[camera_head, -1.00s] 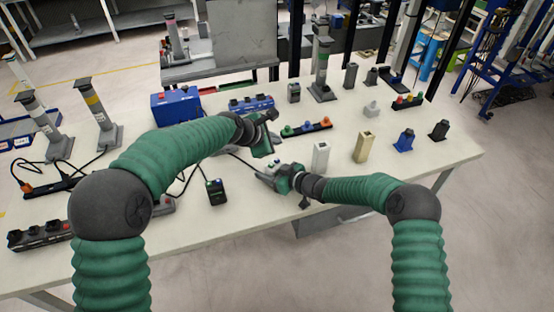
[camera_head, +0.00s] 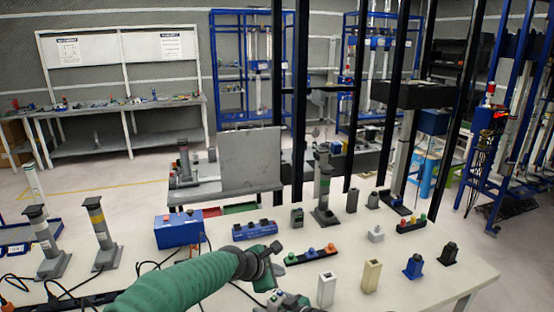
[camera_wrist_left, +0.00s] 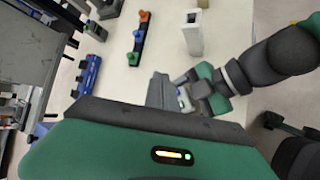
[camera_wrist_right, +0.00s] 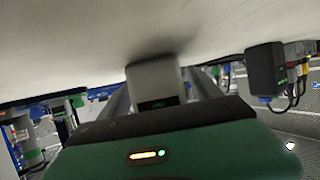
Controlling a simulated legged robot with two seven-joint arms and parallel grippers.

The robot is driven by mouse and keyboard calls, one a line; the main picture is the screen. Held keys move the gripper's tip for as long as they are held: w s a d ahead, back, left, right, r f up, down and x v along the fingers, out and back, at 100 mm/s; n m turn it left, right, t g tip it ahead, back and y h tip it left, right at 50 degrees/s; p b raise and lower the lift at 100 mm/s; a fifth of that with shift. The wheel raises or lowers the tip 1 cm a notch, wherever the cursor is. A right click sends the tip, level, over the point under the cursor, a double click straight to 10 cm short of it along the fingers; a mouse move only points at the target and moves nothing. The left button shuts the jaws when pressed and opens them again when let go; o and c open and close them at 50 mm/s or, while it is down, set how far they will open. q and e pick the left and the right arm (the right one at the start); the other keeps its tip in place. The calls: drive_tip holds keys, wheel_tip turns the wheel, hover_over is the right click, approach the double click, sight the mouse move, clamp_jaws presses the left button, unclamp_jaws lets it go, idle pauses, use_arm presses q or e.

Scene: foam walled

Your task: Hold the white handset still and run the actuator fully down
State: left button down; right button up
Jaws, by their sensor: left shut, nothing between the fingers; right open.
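A pale grey-white handset (camera_wrist_right: 155,78) with a dark display and green digits sits between the fingers of my right gripper (camera_wrist_right: 163,98) in the right wrist view. The right gripper is open around it. In the left wrist view the handset (camera_wrist_left: 183,98) is partly hidden beside that gripper. In the head view the right gripper (camera_head: 282,299) is at the bottom edge, cut off. My left gripper (camera_head: 272,268) is shut and empty above the table, just up-left of the right one. Actuator columns stand on the table: one green-banded (camera_head: 324,186), one yellow-banded (camera_head: 101,232), one white-banded (camera_head: 45,240).
A button bar (camera_head: 311,254), a white box (camera_head: 327,289), a beige box (camera_head: 371,276) and a blue holder (camera_head: 413,267) stand right of my grippers. A blue power box (camera_head: 179,229) is behind my left arm. Cables lie at the left.

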drive_tip(key=shift+d, duration=0.1)
